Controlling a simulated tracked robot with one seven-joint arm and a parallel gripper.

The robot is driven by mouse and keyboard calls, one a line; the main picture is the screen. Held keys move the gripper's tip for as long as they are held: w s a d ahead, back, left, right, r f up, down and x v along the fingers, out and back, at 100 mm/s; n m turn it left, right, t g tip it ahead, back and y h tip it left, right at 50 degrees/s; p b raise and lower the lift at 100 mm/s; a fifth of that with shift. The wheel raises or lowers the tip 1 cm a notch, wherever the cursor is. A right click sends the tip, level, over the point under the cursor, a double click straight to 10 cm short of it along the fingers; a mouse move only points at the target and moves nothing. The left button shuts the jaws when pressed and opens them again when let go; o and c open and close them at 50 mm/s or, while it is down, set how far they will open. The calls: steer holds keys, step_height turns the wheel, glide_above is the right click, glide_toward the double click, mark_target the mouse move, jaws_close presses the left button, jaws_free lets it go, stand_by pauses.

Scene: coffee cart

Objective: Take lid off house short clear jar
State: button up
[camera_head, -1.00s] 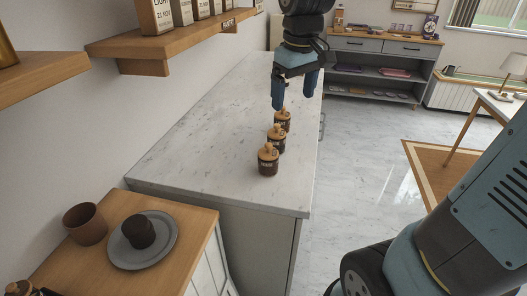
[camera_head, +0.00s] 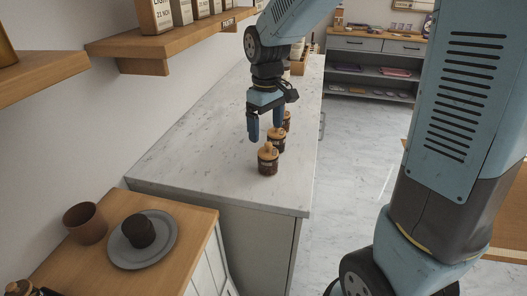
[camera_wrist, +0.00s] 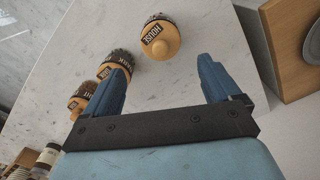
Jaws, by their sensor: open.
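Three small dark jars with wooden knobbed lids stand in a row on the pale marble counter (camera_head: 205,140). The house jar (camera_head: 268,168) is the nearest one, with its lid (camera_head: 268,152) on; in the wrist view the house jar (camera_wrist: 153,19) shows a readable HOUSE label and its lid's knob (camera_wrist: 161,49). My gripper (camera_head: 266,129) is open and empty, pointing down above the row, close to the nearest jars. In the wrist view the house jar lies just beyond and between my fingertips (camera_wrist: 164,66), apart from both.
The middle jar (camera_head: 277,145) stands close behind the house jar, and the far jar (camera_head: 286,122) is partly hidden by my gripper. A wooden shelf (camera_head: 190,38) juts from the left wall. A wooden cabinet top (camera_head: 185,225) holds a cup and plate. The counter's left side is clear.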

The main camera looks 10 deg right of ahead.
mark_target(268, 144)
steer(key=shift+s+d+f, duration=0.15)
steer(key=shift+f, duration=1.35)
steer(key=shift+s+d+f, duration=0.1)
steer(key=shift+s+f, duration=0.05)
steer(key=shift+f, duration=1.3)
steer(key=shift+c, duration=0.3)
steer(key=c, duration=1.1)
